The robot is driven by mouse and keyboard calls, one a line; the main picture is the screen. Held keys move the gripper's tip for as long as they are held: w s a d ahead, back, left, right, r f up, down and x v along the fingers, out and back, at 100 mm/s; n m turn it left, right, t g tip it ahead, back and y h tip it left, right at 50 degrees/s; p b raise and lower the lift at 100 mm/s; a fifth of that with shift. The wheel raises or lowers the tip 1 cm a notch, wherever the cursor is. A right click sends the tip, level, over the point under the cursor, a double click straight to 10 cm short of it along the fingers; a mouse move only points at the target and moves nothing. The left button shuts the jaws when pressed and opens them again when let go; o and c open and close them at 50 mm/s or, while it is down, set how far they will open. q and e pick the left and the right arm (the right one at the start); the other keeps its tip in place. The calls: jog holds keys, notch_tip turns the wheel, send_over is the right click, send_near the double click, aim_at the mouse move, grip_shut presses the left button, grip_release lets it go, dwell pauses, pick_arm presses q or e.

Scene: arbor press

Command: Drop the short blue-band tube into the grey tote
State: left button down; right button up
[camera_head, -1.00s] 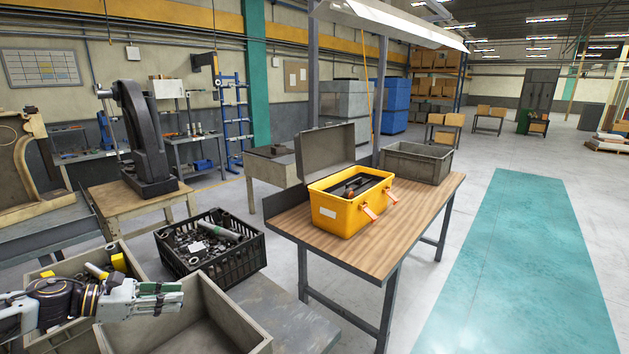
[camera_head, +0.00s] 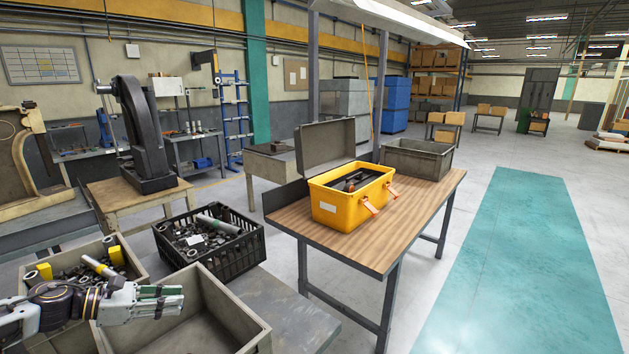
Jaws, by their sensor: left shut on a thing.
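My left gripper (camera_head: 172,299) reaches in from the left, level, over the empty grey tote (camera_head: 238,301) at the bottom. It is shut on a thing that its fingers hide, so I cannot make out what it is. I see no blue band anywhere. A third grey tote (camera_head: 419,162) stands at the back of the wooden table. My right gripper is not in view.
A black arbor press (camera_head: 145,140) stands farther back. The teal floor strip at right is clear.

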pick_arm(q)
jog(key=shift+f, duration=0.35)
jog(key=c, duration=1.2)
grip_release()
jog(key=shift+r, duration=0.3)
jog(key=shift+d+r, duration=0.1)
jog(key=shift+r, duration=4.6)
